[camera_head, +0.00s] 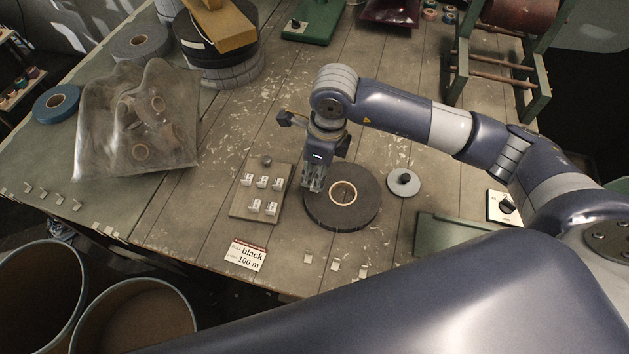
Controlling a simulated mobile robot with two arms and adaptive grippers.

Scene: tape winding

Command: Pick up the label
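A wooden board (243,212) lies on the table, with several small white labels (263,182) standing on it in two rows and a knob at its back edge. My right gripper (314,187) points down just right of the board, over the left edge of a black tape roll (361,212) with a pale core. Its fingers look close together, but the view is too small to tell whether they are open or hold anything. A card (245,255) reading "black 100 m" lies at the table's front edge. My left gripper is not in view.
A grey disc with a black knob (404,183) lies right of the roll. Small pale pieces (335,266) lie along the front edge. A clear bag of rolls (135,120) and a blue roll (56,103) are left. Bins (135,310) stand below. A green frame (500,60) stands back right.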

